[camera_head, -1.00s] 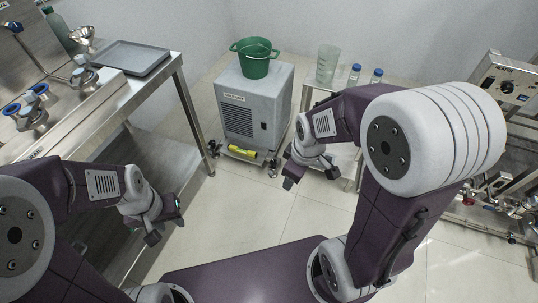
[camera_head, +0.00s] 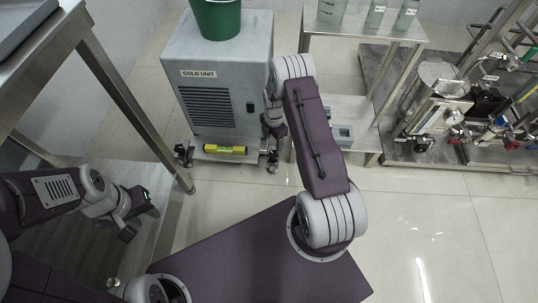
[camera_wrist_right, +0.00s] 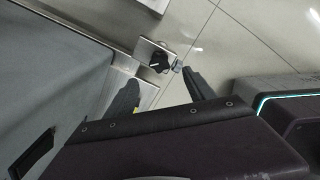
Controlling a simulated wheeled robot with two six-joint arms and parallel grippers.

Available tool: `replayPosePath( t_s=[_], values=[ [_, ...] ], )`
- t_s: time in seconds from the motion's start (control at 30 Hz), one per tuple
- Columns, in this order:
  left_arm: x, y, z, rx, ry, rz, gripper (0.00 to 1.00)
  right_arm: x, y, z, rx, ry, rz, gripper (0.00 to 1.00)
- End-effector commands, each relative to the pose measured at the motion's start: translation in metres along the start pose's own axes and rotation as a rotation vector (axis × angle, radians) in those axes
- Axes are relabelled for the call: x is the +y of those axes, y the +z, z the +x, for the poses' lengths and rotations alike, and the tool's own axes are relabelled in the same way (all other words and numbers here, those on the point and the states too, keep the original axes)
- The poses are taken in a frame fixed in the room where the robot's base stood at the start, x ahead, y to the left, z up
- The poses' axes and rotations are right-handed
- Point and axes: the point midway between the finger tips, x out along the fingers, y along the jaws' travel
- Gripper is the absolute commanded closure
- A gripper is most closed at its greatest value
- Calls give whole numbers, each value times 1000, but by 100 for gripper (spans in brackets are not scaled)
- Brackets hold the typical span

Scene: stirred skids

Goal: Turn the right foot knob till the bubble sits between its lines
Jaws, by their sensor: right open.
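The grey cold unit (camera_head: 218,90) stands on a low base with a yellow spirit level (camera_head: 225,149) along its front. The level's bubble is too small to read. The right foot knob (camera_head: 272,163) is dark and sits at the base's front right corner; in the right wrist view a black knob (camera_wrist_right: 160,62) sits on a metal bracket. My right gripper (camera_head: 274,125) points down by the unit's right front edge, above the knob. In the wrist view its fingers (camera_wrist_right: 160,95) are apart and empty, with the knob beyond them. My left gripper (camera_head: 140,221) is open and empty at the left.
A green bucket (camera_head: 217,15) stands on the unit. A steel table (camera_head: 105,70) is at the left. A small stand (camera_head: 365,30) with a beaker and bottles is right of the unit. A pipework skid (camera_head: 440,120) is at the far right. The floor in front is clear.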

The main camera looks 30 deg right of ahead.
Motion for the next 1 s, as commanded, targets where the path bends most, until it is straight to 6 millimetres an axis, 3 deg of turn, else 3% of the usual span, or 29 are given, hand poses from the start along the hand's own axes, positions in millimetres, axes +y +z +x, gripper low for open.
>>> replayPosePath(
  t_s=[0.27, 0.7, 1.0],
  values=[
    [0, 0, 7, 1, 0, 0, 64, 0, 2, 8, -1, 2, 5, 37],
    [-1, 7, 69, 1, 0, 0, 64, 0, 1, 90, -1, 2, 4, 37],
    [-1, 6, 68, 1, 0, 0, 64, 1, 2, 91, -1, 3, 4, 40]
  ],
)
